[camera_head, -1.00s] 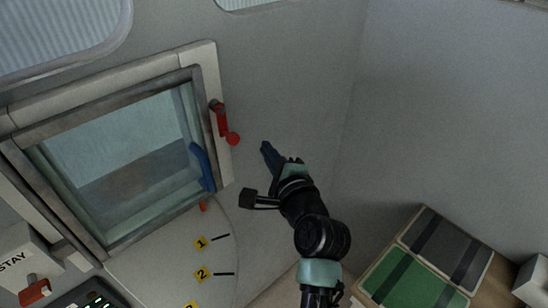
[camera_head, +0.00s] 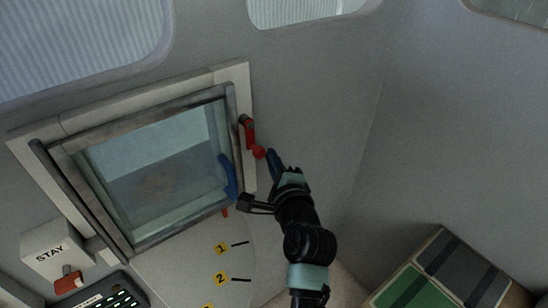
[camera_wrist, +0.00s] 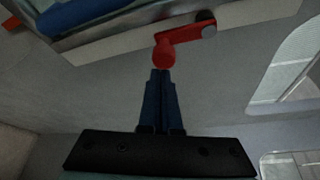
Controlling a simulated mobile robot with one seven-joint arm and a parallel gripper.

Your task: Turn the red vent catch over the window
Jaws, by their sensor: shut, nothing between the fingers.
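The red catch (camera_head: 248,131) is mounted on the right side of the pale window frame, with a dark pivot at its upper end and a round red knob at its lower end. In the wrist view the red catch (camera_wrist: 186,33) runs from the dark pivot at right to the knob just beyond my fingertips. My gripper (camera_head: 270,154) is shut and empty, its dark blue fingers right beside the knob. In the wrist view my gripper (camera_wrist: 160,74) points at the knob; I cannot tell whether they touch. The window (camera_head: 160,170) has a blue handle (camera_head: 228,176) on its right side.
A white box marked STAY (camera_head: 52,250) with a red lever (camera_head: 68,281) is at lower left. Yellow number labels (camera_head: 221,248) mark a curved panel below the window. A green and grey case (camera_head: 440,275) stands at lower right. The wall right of the catch is clear.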

